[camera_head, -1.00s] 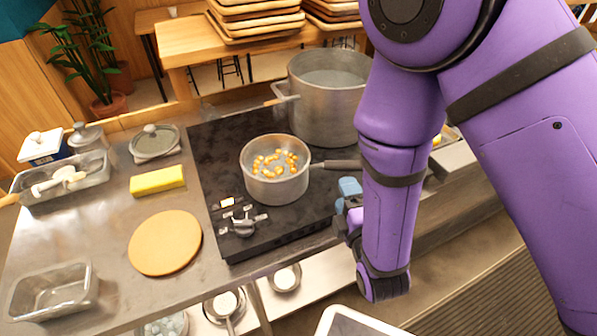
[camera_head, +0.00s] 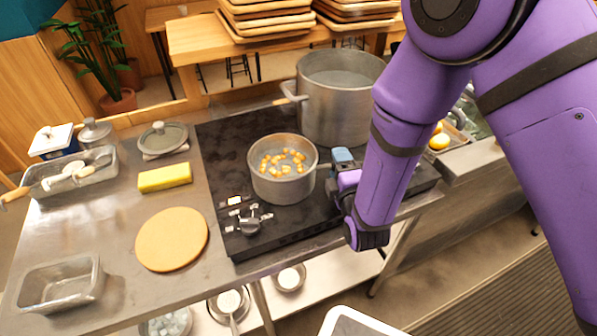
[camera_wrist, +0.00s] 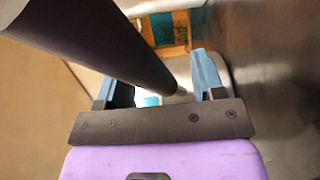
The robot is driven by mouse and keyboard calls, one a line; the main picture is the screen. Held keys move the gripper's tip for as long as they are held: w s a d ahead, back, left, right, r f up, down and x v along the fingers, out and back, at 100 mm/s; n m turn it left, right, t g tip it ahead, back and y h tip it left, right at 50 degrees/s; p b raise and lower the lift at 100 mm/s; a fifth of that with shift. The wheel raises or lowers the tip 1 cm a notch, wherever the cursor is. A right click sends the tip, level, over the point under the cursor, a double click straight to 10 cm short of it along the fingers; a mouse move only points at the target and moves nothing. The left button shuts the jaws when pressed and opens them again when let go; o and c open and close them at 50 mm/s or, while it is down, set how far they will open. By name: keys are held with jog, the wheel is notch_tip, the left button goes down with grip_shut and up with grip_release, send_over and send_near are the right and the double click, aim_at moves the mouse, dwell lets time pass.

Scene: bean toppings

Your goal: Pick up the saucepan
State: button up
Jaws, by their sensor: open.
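The saucepan (camera_head: 283,187) is a small grey metal pot with orange-yellow beans in it. It stands upright on the black stove top in the head view. Its handle (camera_head: 323,166) points right, and most of it is hidden behind my gripper (camera_head: 338,172). My gripper has blue fingertips and is beside the pan, at the handle. In the wrist view, a dark rod that looks like the handle (camera_wrist: 105,50) runs from the upper left to between the fingers of my open gripper (camera_wrist: 165,82). I cannot tell whether they touch it.
A large stockpot (camera_head: 340,110) stands just behind the saucepan. Stove knobs (camera_head: 247,222) are in front. A round wooden board (camera_head: 171,240), yellow sponge (camera_head: 165,177) and metal tray (camera_head: 60,287) lie on the counter to the left. Stacked wooden trays (camera_head: 262,20) are at the back.

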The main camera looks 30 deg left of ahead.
jog(key=shift+c, duration=0.4)
jog(key=c, duration=1.1)
jog(key=shift+a+r, duration=0.1)
jog(key=shift+r, duration=0.05)
